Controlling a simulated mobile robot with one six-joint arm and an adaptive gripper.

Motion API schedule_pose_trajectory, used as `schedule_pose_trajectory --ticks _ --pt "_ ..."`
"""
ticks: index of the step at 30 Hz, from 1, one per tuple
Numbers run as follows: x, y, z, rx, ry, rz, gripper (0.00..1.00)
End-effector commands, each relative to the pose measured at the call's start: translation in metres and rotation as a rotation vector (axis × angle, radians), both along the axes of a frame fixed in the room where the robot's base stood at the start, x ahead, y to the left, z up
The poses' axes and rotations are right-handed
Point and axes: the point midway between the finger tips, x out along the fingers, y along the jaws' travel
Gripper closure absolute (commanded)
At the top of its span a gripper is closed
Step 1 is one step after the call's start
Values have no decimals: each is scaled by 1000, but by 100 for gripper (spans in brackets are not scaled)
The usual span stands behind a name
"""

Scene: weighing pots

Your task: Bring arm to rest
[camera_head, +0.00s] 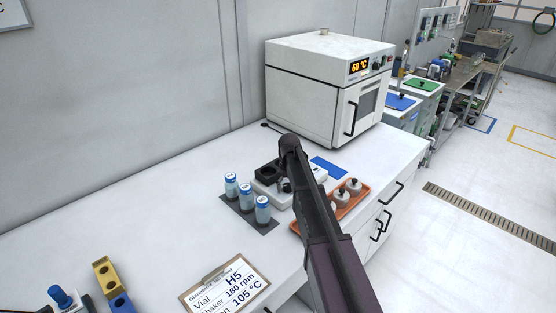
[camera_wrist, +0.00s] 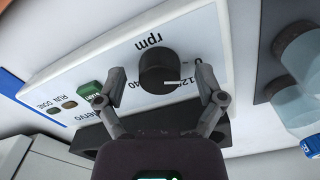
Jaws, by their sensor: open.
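My arm reaches across the white bench in the head view, and my gripper (camera_head: 284,186) hangs low over a white shaker (camera_head: 268,190). In the wrist view my gripper (camera_wrist: 162,88) is open, with one finger on each side of the shaker's black rpm knob (camera_wrist: 157,68). The knob has a white pointer line, and the printed scale around it is partly covered by my fingers. I cannot tell whether the fingers touch the knob. A green switch (camera_wrist: 90,88) sits on the panel beside the left finger. The arm hides part of the shaker in the head view.
Blue-capped bottles (camera_head: 263,209) stand on a dark mat just left of the shaker. An orange tray (camera_head: 362,187) with lidded pots lies right of my arm. A white oven (camera_head: 305,85) reading 60 °C stands behind.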

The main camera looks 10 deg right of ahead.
Motion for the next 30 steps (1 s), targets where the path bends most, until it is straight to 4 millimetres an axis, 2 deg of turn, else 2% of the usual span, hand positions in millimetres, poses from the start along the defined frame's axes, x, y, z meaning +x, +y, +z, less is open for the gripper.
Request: schedule_pose_trajectory --ticks 5,8,18,24,27,30 --pt "-26 -1 5 0 0 -17 12" --pt "-53 -2 9 0 0 -38 12" --pt "-178 -4 28 0 0 -142 12" --pt "-246 -6 38 0 0 -203 12" --pt "-270 -6 42 0 0 -227 12" --pt "-284 -6 43 -1 0 -241 12"
